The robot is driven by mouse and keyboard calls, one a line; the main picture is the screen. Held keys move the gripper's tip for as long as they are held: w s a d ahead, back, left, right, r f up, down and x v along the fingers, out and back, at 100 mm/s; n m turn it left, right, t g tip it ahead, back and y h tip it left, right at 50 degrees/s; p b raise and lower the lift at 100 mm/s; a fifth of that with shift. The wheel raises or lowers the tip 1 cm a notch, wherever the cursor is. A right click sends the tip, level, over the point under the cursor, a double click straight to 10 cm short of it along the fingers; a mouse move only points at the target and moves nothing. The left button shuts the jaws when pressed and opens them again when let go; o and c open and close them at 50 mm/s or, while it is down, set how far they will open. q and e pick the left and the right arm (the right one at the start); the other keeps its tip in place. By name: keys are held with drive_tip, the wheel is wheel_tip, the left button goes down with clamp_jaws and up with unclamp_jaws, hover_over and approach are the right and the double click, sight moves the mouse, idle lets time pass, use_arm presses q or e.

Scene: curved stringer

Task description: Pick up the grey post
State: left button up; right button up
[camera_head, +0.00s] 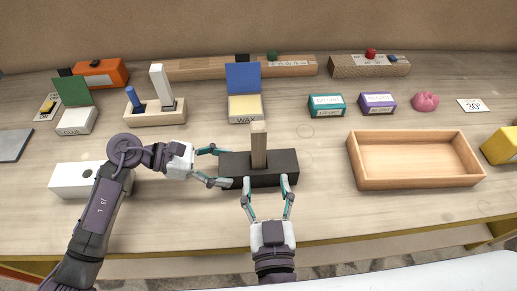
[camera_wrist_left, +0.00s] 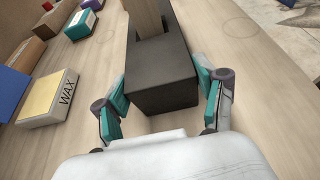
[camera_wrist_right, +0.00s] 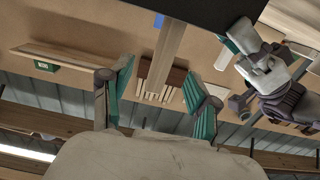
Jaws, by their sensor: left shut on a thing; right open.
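A pale wooden post (camera_head: 258,145) stands upright in a dark block (camera_head: 286,178) at the middle of the table. My left gripper (camera_head: 219,166) is shut on the left end of that block; the left wrist view shows the block (camera_wrist_left: 162,75) between its fingers and the post (camera_wrist_left: 146,15) beyond. My right gripper (camera_head: 267,196) is open and empty at the block's front side. In the right wrist view the post (camera_wrist_right: 166,58) shows between and beyond the open fingers (camera_wrist_right: 158,88). A light grey-white post (camera_head: 161,84) stands in a wooden holder (camera_head: 155,119) at the back left.
A blue post (camera_head: 134,98) shares the holder. A WAX box (camera_head: 245,108) with a raised blue lid stands behind the block. A white block with a dark hole (camera_head: 70,180) lies left, an empty wooden tray (camera_head: 415,185) right. The table's front edge is close.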

sight(259, 153)
drive_tip(key=w, duration=0.4)
drive_tip(key=shift+w, duration=0.2)
drive_tip(key=w, duration=0.4)
drive_tip(key=shift+w+a+r, duration=0.2)
drive_tip(key=shift+a+r, duration=0.05)
drive_tip(key=shift+a, duration=0.1)
drive_tip(key=shift+w, duration=0.4)
clamp_jaws()
wheel_tip(259, 153, up, 10)
